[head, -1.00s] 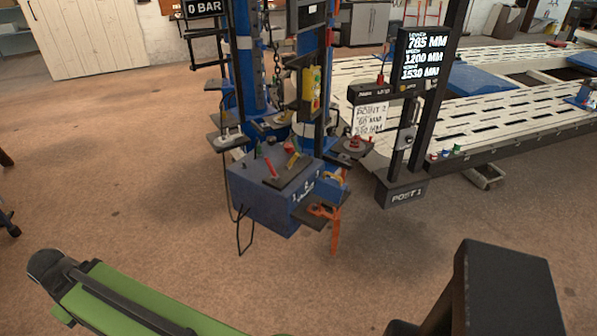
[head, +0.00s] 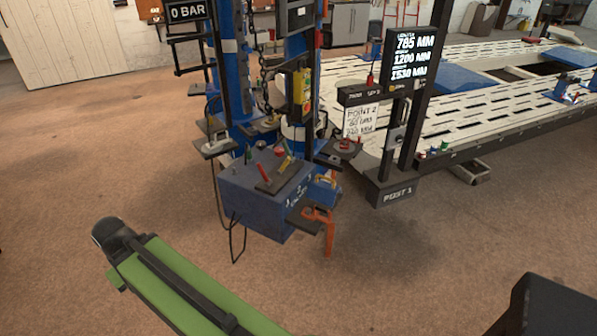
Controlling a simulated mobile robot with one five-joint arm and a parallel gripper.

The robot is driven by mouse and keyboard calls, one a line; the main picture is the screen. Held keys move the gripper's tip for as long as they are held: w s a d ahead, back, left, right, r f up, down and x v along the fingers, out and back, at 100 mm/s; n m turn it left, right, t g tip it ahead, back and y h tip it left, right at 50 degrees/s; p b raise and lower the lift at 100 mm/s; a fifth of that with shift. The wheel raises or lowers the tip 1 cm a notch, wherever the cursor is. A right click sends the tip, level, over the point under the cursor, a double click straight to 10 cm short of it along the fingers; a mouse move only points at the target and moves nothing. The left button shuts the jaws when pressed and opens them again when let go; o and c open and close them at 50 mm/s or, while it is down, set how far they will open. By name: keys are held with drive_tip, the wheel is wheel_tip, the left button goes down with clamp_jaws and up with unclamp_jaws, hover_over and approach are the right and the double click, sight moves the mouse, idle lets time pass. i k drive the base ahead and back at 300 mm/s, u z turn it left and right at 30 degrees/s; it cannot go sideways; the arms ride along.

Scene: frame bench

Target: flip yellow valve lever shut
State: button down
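The yellow valve lever (head: 285,163) stands up at a tilt on a dark plate (head: 268,187) on top of the blue valve box (head: 243,203). A red lever (head: 264,172) lies on its left on the same plate, and a small green lever (head: 248,156) stands further left. My green arm link crosses the bottom left, well short of the box. My gripper's fingers cannot be made out; a dark part of my body shows at the bottom right.
An orange clamp (head: 320,222) hangs from a small shelf (head: 303,220) at the box's right front. A black post with a display (head: 411,55) stands to the right, before the white slotted platform (head: 490,95). Black cables hang at the box's left. Floor in front is clear.

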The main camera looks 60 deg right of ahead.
sight(281, 169)
drive_tip(key=z, duration=0.15)
drive_tip(key=i, duration=1)
drive_tip(key=u, duration=0.1)
